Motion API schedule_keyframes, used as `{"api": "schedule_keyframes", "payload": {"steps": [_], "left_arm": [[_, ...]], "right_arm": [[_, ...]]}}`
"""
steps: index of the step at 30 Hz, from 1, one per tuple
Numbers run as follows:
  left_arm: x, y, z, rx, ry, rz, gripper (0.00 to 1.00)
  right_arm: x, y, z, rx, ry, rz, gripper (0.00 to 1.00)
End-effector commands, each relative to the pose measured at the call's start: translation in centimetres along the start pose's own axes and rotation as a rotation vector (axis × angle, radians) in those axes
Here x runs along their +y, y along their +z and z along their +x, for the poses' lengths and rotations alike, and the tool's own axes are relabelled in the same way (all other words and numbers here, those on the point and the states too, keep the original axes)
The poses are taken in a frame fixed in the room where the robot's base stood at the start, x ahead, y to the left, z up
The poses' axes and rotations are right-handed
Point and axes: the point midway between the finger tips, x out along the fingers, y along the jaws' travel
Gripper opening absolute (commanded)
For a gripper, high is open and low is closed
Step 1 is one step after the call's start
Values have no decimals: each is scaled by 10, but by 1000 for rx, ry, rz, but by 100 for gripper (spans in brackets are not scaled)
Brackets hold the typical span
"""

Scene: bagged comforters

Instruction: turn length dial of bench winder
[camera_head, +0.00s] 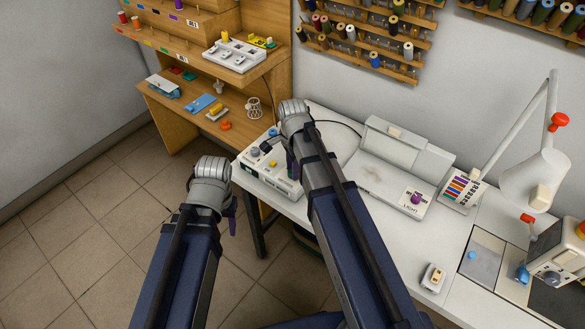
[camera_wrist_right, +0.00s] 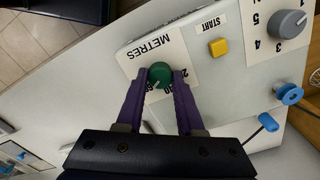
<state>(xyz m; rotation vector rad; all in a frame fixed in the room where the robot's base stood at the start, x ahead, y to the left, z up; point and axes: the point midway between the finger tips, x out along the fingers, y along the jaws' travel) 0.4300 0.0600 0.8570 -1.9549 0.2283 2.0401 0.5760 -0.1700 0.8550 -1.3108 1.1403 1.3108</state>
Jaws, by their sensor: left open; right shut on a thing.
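The bench winder is the pale box (camera_head: 262,174) at the left end of the white bench. In the right wrist view its panel (camera_wrist_right: 240,85) shows a green dial (camera_wrist_right: 160,73) on a METRES scale. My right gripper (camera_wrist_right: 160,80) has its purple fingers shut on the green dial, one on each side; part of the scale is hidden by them. In the head view my right arm hides this dial. My left gripper (camera_head: 232,222) is open and empty, over the floor in front of the bench, apart from the winder.
The panel also has a yellow START button (camera_wrist_right: 219,47), a grey numbered knob (camera_wrist_right: 287,23) and a blue spool-like part (camera_wrist_right: 288,93). A grey-white machine with a purple LIGHT knob (camera_head: 416,198), a lamp (camera_head: 535,178) and wooden shelves (camera_head: 250,75) stand around.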

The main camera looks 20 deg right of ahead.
Motion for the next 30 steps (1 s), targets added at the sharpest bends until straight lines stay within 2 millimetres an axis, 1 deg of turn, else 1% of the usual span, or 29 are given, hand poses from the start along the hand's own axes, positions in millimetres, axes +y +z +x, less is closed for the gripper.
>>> {"api": "schedule_keyframes", "payload": {"steps": [11,16,20,30], "left_arm": [[0,0,0,0,0,0,50],[0,0,0,0,0,0,50],[0,0,0,0,0,0,50],[0,0,0,0,0,0,50]], "right_arm": [[0,0,0,0,0,-10,0],[0,0,0,0,0,-68,0],[0,0,0,0,0,-153,0],[0,0,0,0,0,-467,0]]}}
